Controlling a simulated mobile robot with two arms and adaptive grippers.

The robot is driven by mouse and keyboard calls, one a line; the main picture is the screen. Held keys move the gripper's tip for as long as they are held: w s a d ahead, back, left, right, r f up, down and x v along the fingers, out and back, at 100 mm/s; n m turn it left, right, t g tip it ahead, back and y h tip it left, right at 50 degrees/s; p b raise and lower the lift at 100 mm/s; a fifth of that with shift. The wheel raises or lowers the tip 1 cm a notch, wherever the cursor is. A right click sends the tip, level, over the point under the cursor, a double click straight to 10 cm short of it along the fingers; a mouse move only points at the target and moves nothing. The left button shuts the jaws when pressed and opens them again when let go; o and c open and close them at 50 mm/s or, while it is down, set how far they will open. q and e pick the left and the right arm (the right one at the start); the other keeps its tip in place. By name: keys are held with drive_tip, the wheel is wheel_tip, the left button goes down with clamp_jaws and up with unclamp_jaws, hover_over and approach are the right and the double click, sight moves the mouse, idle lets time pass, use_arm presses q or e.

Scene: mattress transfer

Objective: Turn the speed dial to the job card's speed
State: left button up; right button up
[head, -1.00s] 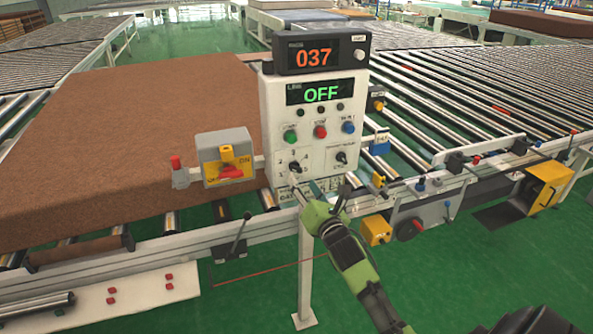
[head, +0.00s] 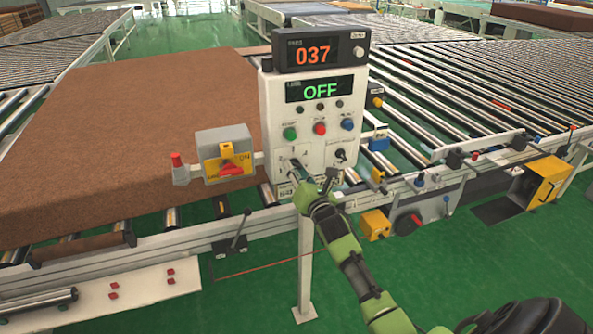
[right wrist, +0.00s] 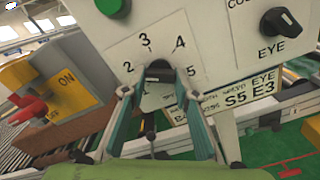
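The control panel (head: 267,120) stands at the conveyor's edge, its line display (head: 325,89) reading OFF. The speed dial (right wrist: 158,72) is a black knob low on the panel, ringed by numbers including 2, 3, 4 and 5. Its pointer setting is not clear. My right gripper (right wrist: 157,95) is open, with one fingertip on each side of the knob and apparent gaps. In the head view my right gripper (head: 312,184) partly covers the dial's surroundings. The job card (right wrist: 245,97) below reads S5 E3 and is partly hidden by a finger. My left gripper is not in view.
The EYE selector (right wrist: 280,21) sits right of the dial. Green (head: 289,134), red (head: 320,128) and blue (head: 347,124) buttons are above. A yellow-grey ON switch box (head: 223,146) projects at left. A brown mattress (head: 140,140) lies behind on rollers.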

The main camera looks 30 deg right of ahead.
drive_tip(key=shift+m, duration=0.4)
drive_tip(key=m, duration=0.5)
drive_tip(key=m+p, duration=0.1)
drive_tip(key=m, duration=1.1)
drive_tip(key=shift+r, duration=0.35)
drive_tip(key=m, duration=0.5)
drive_tip(key=shift+p, duration=0.4)
drive_tip(key=m, duration=0.4)
drive_tip(key=shift+d+m, duration=0.1)
drive_tip(key=shift+m, duration=0.2)
drive_tip(key=m, duration=0.4)
drive_tip(key=shift+p, duration=0.35)
drive_tip(key=shift+d+m, duration=0.1)
drive_tip(key=shift+m, duration=2.1)
